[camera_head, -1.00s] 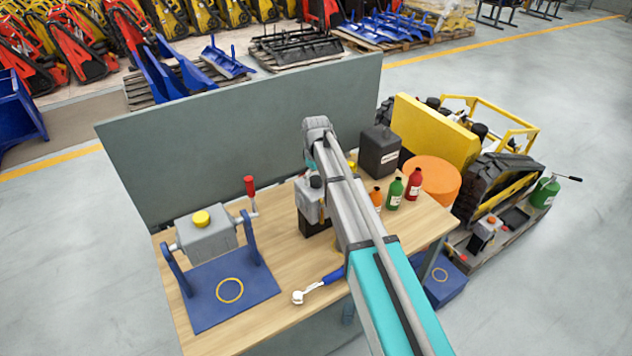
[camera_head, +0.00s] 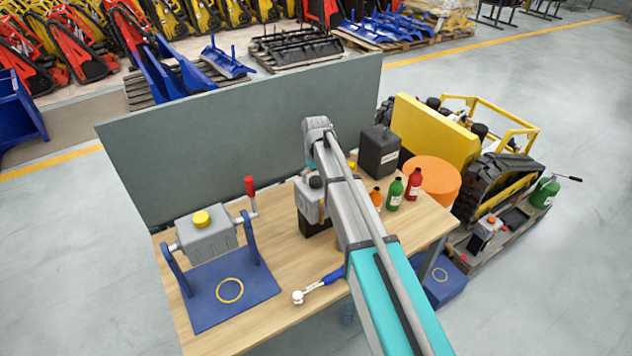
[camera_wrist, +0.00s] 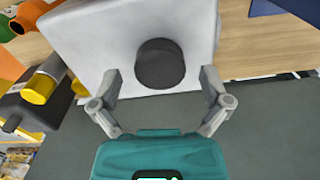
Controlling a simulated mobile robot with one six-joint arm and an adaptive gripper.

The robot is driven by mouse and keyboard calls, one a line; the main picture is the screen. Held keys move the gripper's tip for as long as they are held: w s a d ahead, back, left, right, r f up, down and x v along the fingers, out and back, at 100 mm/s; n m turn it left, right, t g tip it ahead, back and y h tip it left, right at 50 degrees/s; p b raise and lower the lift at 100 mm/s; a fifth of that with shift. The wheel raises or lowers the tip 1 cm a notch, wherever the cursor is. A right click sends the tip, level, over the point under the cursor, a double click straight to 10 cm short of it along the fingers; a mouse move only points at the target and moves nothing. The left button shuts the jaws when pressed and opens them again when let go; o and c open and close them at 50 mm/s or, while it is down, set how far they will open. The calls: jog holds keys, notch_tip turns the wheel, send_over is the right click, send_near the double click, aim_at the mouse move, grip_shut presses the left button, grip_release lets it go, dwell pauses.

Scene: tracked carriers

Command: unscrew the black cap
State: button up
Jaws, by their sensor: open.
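The black cap (camera_wrist: 160,63) is a short round cap on top of a light grey box-shaped housing (camera_wrist: 90,38) in the wrist view. In the head view the cap (camera_head: 315,182) shows as a small dark disc on the grey housing (camera_head: 308,199), partly hidden by my arm. My gripper (camera_wrist: 165,84) is open in the wrist view, its two fingers apart on the left and right of the cap. The cap lies between and slightly beyond the fingertips. I see no contact between fingers and cap.
A grey tank with a yellow cap (camera_head: 201,218) stands in a blue frame (camera_head: 262,290) on the left. Bottles (camera_head: 395,193), a black canister (camera_head: 380,152) and an orange drum (camera_head: 432,178) stand to the right. A blue-handled tool (camera_head: 318,288) lies near the front edge. A grey panel (camera_head: 230,130) stands behind.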

jog(key=c, duration=1)
jog(key=n, duration=0.6)
jog(key=shift+n, duration=1.9)
jog(key=shift+n, duration=0.3)
jog(key=shift+n, duration=0.7)
jog(key=n, duration=0.4)
jog(key=shift+s+n, duration=0.1)
jog(key=shift+n, duration=1.8)
